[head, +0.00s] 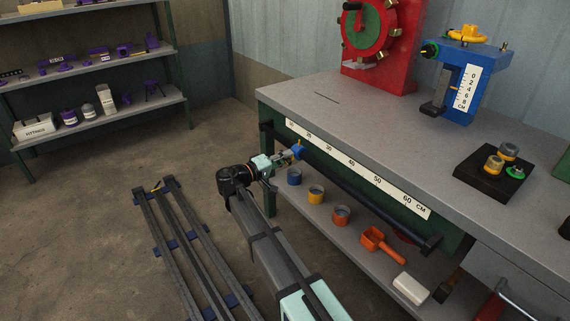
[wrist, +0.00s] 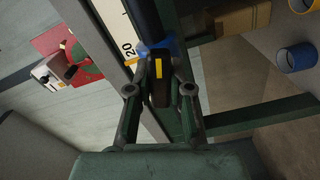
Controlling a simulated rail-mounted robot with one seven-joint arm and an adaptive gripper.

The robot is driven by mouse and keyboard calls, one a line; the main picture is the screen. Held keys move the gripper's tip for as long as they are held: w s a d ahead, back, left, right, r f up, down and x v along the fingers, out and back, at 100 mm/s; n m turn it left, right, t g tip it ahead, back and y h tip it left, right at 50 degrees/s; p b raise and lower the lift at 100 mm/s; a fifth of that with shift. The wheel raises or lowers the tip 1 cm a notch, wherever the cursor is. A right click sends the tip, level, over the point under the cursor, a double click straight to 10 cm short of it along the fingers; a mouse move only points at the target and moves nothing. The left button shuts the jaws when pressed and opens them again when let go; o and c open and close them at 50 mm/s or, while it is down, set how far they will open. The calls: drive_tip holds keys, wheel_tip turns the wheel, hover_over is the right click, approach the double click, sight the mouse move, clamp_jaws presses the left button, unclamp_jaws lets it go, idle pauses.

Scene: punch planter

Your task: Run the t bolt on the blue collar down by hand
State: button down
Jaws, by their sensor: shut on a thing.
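The blue collar (head: 298,151) sits on the dark rail along the bench's front edge, near the rail's left part. It shows in the wrist view (wrist: 174,46) just beyond the fingertips, partly hidden. The t bolt's dark bar (wrist: 158,88), with a yellow mark, lies between my fingers. My gripper (wrist: 160,68) is shut on this bar, one finger on each side. In the head view my gripper (head: 288,157) reaches the collar from the left. The bolt's shank and its seat in the collar are hidden, so I cannot tell how deep it sits.
The dark rail (head: 355,190) runs below a white centimetre scale (head: 330,152). The bench top (head: 350,115) overhangs above. Open floor lies left of the bench.

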drive_tip(key=m+b, duration=0.3)
drive_tip(key=shift+f+m, duration=0.1)
drive_tip(key=shift+m, duration=0.3)
drive_tip(key=shift+m+b, duration=0.35)
drive_tip(key=shift+m, duration=0.15)
drive_tip(key=c, duration=1)
unclamp_jaws()
drive_tip(key=shift+c, duration=0.2)
drive_tip(key=v, duration=1.2)
